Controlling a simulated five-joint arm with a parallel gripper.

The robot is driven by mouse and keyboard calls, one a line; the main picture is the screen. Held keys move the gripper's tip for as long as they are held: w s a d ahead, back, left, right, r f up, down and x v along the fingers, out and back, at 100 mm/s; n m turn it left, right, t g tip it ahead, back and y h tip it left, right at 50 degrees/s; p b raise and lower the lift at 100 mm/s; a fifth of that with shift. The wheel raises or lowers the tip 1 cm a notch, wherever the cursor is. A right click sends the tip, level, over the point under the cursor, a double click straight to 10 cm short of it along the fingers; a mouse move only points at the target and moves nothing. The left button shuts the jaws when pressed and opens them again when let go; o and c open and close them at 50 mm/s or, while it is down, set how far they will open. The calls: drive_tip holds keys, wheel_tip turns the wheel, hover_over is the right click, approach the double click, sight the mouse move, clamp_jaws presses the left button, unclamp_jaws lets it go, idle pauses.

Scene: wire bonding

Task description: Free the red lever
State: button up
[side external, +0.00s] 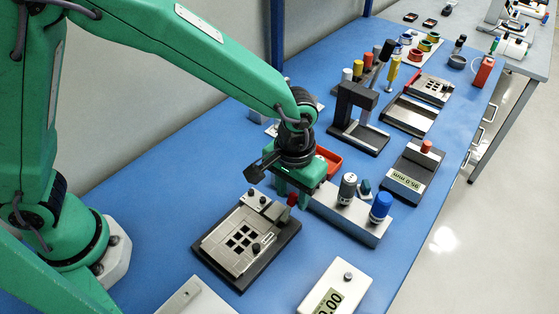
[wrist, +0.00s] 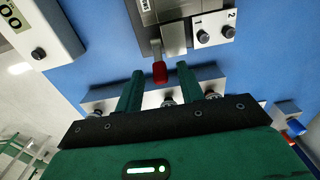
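The red lever (side external: 291,199) stands at the edge of a black fixture with a silver plate (side external: 226,259) that has several dark square windows. In the wrist view the lever's red tip (wrist: 159,73) sits at the end of a grey stem beside a small metal block (wrist: 174,38). My gripper (side external: 292,192) is low over that end of the fixture. In the wrist view my gripper (wrist: 160,70) is open, its two green fingers on either side of the red tip with a gap on each side. I cannot tell how far the fingers reach past the lever.
Two black knobs (wrist: 217,35), labelled 1 and 2, sit close to the lever. A grey block with grey and blue knobs (side external: 346,214) stands right behind my gripper. A white display box (side external: 335,290) is at the front. Open blue bench lies between.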

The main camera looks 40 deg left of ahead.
clamp_jaws()
drive_tip(key=shift+s, duration=0.1)
drive_tip(key=shift+s+r+t+h, duration=0.1)
drive_tip(key=shift+s+t+h, duration=0.2)
drive_tip(key=shift+s+t, duration=0.1)
unclamp_jaws()
drive_tip(key=shift+w, duration=0.1)
